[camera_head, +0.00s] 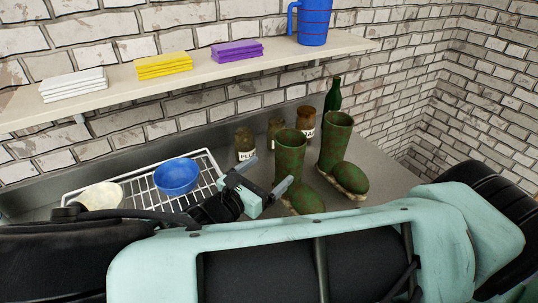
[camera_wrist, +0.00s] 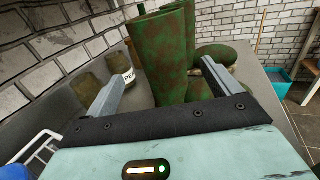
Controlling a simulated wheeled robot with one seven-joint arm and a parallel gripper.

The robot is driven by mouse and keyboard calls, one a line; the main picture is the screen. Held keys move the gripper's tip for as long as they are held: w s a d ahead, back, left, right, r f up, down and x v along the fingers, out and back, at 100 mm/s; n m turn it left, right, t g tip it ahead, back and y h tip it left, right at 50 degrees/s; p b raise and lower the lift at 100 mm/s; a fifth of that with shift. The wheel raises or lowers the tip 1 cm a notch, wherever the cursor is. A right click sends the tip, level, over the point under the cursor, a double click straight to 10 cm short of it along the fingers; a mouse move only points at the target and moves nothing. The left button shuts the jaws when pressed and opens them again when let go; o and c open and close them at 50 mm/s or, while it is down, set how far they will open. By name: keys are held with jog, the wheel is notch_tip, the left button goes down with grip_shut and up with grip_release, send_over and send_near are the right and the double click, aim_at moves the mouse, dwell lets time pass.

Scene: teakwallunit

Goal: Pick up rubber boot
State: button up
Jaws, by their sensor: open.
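Two green and brown mottled rubber boots stand upright on the grey counter (camera_head: 385,178). The left boot (camera_head: 290,155) is nearer my gripper, and the right boot (camera_head: 336,142) stands beside it. My gripper (camera_head: 267,179) is open and empty, just left of the left boot. In the wrist view my gripper (camera_wrist: 160,85) has its two fingers spread apart, with a boot shaft (camera_wrist: 165,55) rising beyond and between them. I cannot tell whether a finger touches it. My arm hides part of the left boot's foot in the head view.
Jars (camera_head: 245,144) and a green bottle (camera_head: 333,95) stand behind the boots. A wire rack (camera_head: 213,165) with a blue bowl (camera_head: 177,175) and a pale bowl (camera_head: 101,195) lies left. A shelf (camera_head: 200,75) with folded cloths (camera_head: 164,66) and a blue jug (camera_head: 312,22) hangs above.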

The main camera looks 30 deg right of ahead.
aim_at(280, 161)
jog(key=x, duration=0.3)
jog(key=shift+p, duration=0.3)
jog(key=p+x, duration=0.2)
jog(key=x, duration=0.2)
jog(key=shift+d+r+p, duration=0.15)
jog(key=shift+d+p, duration=0.15)
jog(key=shift+d, duration=0.1)
jog(key=shift+w+d, duration=0.1)
jog(key=shift+d, duration=0.1)
jog(key=c, duration=1.6)
